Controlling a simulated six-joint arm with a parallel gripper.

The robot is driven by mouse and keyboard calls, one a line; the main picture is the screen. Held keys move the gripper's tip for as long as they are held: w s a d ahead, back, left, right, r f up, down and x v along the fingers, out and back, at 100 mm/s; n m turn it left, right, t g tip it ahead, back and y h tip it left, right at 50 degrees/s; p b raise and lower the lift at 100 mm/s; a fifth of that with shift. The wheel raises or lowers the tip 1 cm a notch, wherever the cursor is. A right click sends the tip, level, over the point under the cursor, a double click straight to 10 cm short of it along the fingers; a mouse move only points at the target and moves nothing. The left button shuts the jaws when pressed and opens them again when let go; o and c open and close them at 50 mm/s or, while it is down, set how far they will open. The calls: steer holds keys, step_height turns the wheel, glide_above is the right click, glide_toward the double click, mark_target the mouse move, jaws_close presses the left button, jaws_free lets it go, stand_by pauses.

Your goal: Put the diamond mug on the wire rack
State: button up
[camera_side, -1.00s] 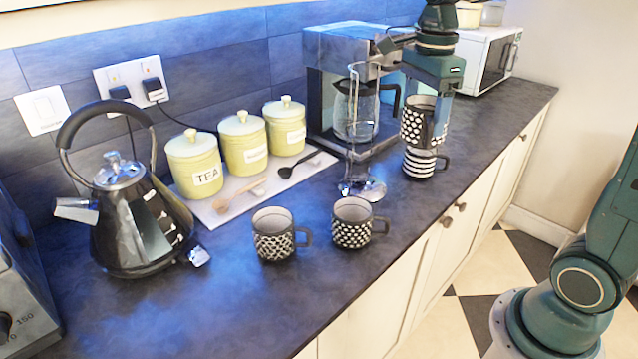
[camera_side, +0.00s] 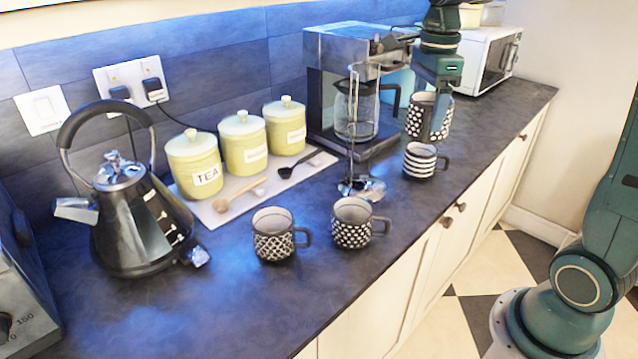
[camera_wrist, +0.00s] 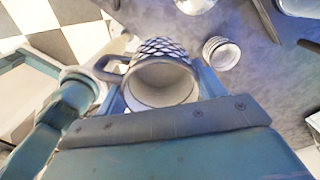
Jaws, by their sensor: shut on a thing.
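My gripper (camera_side: 433,108) is shut on a dark mug with white diamond-like marks, the diamond mug (camera_side: 415,118). It holds the mug above the counter, behind and above a striped mug (camera_side: 420,161) in the side view. In the wrist view the diamond mug (camera_wrist: 163,82) sits between the fingers, its open mouth facing the camera and its handle to the left. The wire rack (camera_side: 352,150) is a tall, thin metal stand on a shiny round base, left of my gripper. No mug is visible on it.
Two patterned mugs (camera_side: 273,236) (camera_side: 352,224) stand on the counter in front of the rack. A coffee maker (camera_side: 325,85) stands close behind it. Yellow canisters (camera_side: 242,145) and a kettle (camera_side: 140,225) are left. The counter's front edge drops to cabinets (camera_side: 440,250).

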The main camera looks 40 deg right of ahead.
steer(key=w, duration=1.4)
steer(key=shift+s+f, duration=0.15)
steer(key=shift+f, duration=8.85)
steer(key=shift+f, duration=0.1)
steer(key=o, duration=1.1)
steer(key=shift+o, duration=0.2)
step_height(320, 180, up, 12)
